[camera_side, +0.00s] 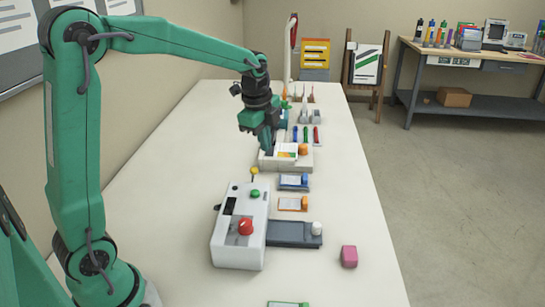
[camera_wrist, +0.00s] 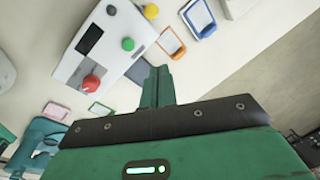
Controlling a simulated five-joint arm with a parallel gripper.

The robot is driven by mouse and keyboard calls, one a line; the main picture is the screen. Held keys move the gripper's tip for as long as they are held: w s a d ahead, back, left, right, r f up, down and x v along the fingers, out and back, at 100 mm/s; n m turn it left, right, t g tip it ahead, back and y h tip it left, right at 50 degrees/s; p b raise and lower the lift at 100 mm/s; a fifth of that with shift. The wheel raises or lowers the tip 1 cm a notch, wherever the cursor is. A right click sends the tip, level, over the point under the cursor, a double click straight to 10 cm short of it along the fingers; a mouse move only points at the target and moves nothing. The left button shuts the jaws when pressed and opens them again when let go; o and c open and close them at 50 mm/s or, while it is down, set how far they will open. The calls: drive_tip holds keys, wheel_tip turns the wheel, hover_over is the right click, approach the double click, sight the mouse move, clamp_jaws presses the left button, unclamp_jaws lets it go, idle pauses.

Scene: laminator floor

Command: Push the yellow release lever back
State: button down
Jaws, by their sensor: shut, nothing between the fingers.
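The laminator is a white box-shaped machine (camera_side: 238,228) on the table, with a red knob, a green button and a dark panel on top. The yellow release lever (camera_side: 254,171) has a round yellow knob on a short stem at the machine's far end. In the wrist view the yellow knob (camera_wrist: 151,11) is at the top edge, and the white machine (camera_wrist: 95,50) is at upper left. My gripper (camera_side: 267,149) is shut and empty. It hangs beyond the lever, apart from it, over a white tray. In the wrist view the closed fingers (camera_wrist: 159,85) point toward the machine.
The white tray (camera_side: 292,164) with an orange knob lies under my gripper. Blue (camera_side: 293,182) and orange (camera_side: 292,204) framed cards and a grey slab (camera_side: 290,234) lie right of the lever and machine. A pink block (camera_side: 349,256) is near the right edge. The table left of the machine is clear.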

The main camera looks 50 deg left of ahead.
sight(252, 172)
drive_tip(key=f, duration=0.3)
drive_tip(key=w+f, duration=0.1)
drive_tip(key=f, duration=0.4)
drive_tip(key=shift+w+d+f, duration=0.1)
drive_tip(key=shift+w+f, duration=0.15)
drive_tip(key=shift+f, duration=0.1)
drive_tip(key=shift+s+a+f, duration=0.1)
drive_tip(key=shift+s+a, duration=0.05)
drive_tip(key=shift+a, duration=0.45)
drive_tip(key=shift+s+a+f, duration=0.1)
drive_tip(key=shift+a, duration=0.45)
drive_tip(key=shift+s+a+f, duration=0.15)
drive_tip(key=shift+a+f, duration=0.05)
drive_tip(key=shift+a, duration=0.55)
drive_tip(key=shift+s+a+r, duration=0.1)
drive_tip(key=shift+s+a, duration=0.2)
drive_tip(key=shift+s, duration=0.05)
drive_tip(key=shift+s+a+r, duration=0.1)
drive_tip(key=shift+s+a, duration=1.05)
drive_tip(key=shift+w, duration=0.1)
drive_tip(key=shift+w+d, duration=0.1)
drive_tip(key=shift+d, duration=0.1)
drive_tip(key=shift+w+d+f, duration=0.25)
drive_tip(key=shift+w+d, duration=0.2)
